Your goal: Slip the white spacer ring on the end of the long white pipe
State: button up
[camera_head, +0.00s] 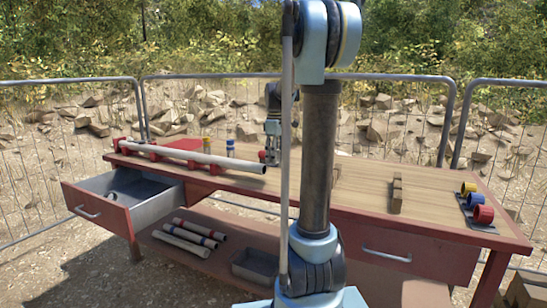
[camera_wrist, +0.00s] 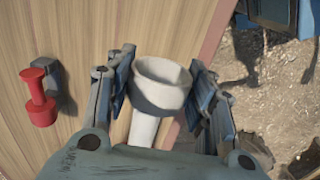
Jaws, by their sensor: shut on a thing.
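The long white pipe (camera_head: 200,158) lies on red supports along the left part of the bench, its free end pointing right. My gripper (camera_head: 272,146) is low over the bench near that end. In the wrist view, my gripper (camera_wrist: 160,88) is shut on the white spacer ring (camera_wrist: 160,88), one pad on each side of it. The white pipe (camera_wrist: 143,128) shows just below the ring, roughly in line with it. I cannot tell whether the ring is around the pipe end or just in front of it. The ring cannot be made out in the head view.
A red spool-shaped piece (camera_wrist: 40,98) stands left of my gripper. Blue (camera_head: 230,147) and yellow (camera_head: 206,145) pieces stand behind the pipe. Coloured rings (camera_head: 483,214) sit at the bench's right end, near a wooden block (camera_head: 397,193). A drawer (camera_head: 103,212) is open at left.

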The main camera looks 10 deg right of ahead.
aim_at(251, 165)
jog(key=shift+a+f, duration=0.1)
jog(key=shift+f, duration=0.05)
jog(key=shift+w+a+f, duration=0.1)
jog(key=shift+a+f, duration=0.1)
jog(key=shift+f, duration=1.05)
jog(key=shift+w+a+f, duration=0.1)
jog(key=shift+a+f, duration=0.05)
jog(key=shift+f, duration=1.1)
jog(key=shift+w+a+f, duration=0.15)
jog(key=shift+f, duration=0.25)
jog(key=shift+w+a+f, duration=0.1)
jog(key=shift+a+f, duration=0.05)
jog(key=shift+f, duration=0.25)
jog(key=shift+w+a, duration=0.9)
jog(key=shift+a, duration=0.4)
jog(key=shift+w+a, duration=0.95)
jog(key=shift+a, duration=0.35)
jog(key=shift+w+a, duration=0.9)
jog(key=shift+a, duration=0.4)
jog(key=o, duration=0.9)
jog(key=shift+o, duration=0.2)
jog(key=shift+r, duration=0.15)
